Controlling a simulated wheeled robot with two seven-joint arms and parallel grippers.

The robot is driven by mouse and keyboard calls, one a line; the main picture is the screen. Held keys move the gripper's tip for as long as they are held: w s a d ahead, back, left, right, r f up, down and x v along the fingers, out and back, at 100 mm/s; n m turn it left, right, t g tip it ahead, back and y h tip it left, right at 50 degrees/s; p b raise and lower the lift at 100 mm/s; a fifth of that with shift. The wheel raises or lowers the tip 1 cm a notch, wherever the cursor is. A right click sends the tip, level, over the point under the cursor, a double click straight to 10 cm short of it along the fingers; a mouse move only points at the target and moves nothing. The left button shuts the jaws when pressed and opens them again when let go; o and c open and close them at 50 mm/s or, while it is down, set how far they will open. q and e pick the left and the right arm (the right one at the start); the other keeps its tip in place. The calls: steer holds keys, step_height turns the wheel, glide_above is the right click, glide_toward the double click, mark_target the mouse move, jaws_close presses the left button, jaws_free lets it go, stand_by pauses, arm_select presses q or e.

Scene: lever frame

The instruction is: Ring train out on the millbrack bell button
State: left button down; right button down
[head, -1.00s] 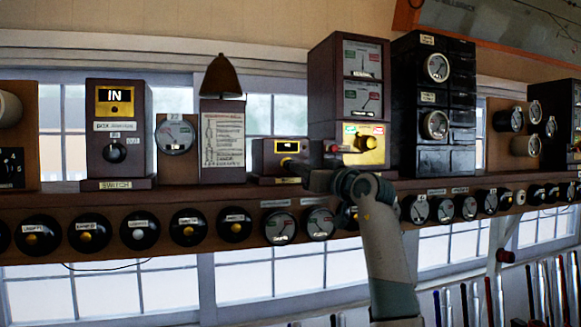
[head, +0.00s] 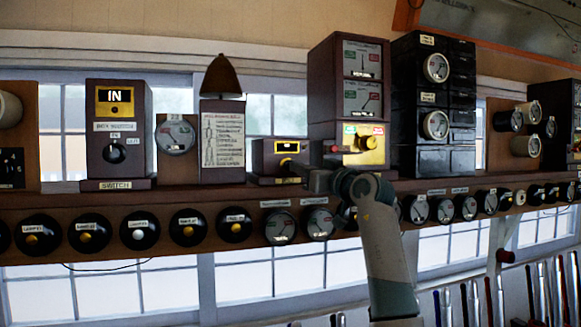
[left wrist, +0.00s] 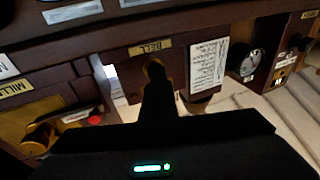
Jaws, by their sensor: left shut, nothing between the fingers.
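The bell box (head: 266,158) is a small dark red-brown box on the shelf, with a yellow label on its front. Its "BELL" label (left wrist: 151,47) reads upside-down or tilted in the left wrist view. My left gripper (left wrist: 154,68) is shut and empty, with its fingertips right at the box front just below that label. The fingers cover the bell button, and I cannot tell whether they touch it. In the head view my left gripper (head: 294,167) reaches the box front from the right. My right gripper is not in view.
The taller block instrument (head: 349,100) stands just right of the bell box, with a brass handle plate (head: 368,148) close to my gripper. Its red button (left wrist: 96,118) shows in the left wrist view. A card (head: 222,140) stands left. Round plungers and dials line the shelf front.

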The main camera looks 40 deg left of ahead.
arm_select(q)
steer(key=shift+a, duration=0.15)
steer(key=shift+w+a, duration=0.3)
steer(key=shift+a, duration=0.15)
steer(key=shift+d, duration=0.1)
steer(key=shift+s+d, duration=0.35)
steer(key=shift+d, duration=0.25)
steer(key=shift+s+d+b, duration=0.35)
steer(key=shift+s+d, duration=0.05)
steer(key=shift+d, duration=0.35)
steer(key=shift+s+d+b, duration=0.3)
steer(key=shift+s+d, duration=0.05)
steer(key=shift+d, duration=0.4)
steer(key=shift+s+d+b, duration=0.35)
steer(key=shift+s+d, duration=0.05)
steer(key=shift+d, duration=0.35)
